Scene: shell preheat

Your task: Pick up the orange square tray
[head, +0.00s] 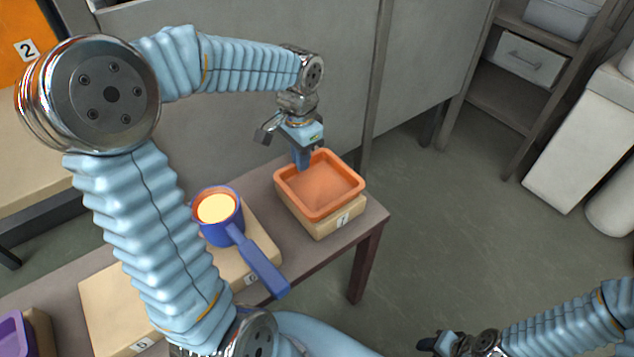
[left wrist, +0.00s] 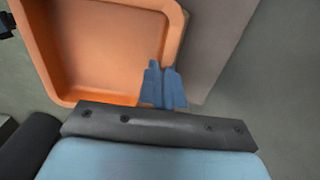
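The orange square tray (head: 322,190) sits on the tan block labelled 1 near the table's right end, and looks empty. My left gripper (head: 303,160) reaches down to the tray's far rim, near its left corner. In the left wrist view, the blue fingers (left wrist: 163,85) are close together at the wall of the tray (left wrist: 110,45), one on the inner side and one on the outer. They look shut on the rim, though the contact is partly hidden. My right gripper (head: 438,343) is low at the bottom of the head view, away from the table; its fingers are unclear.
A blue pan (head: 222,225) with orange-yellow contents stands left of the tray, its handle pointing toward me. A purple container (head: 14,338) is at the lower left. A grey partition (head: 250,140) stands behind the table. Open floor (head: 450,210) lies to the right.

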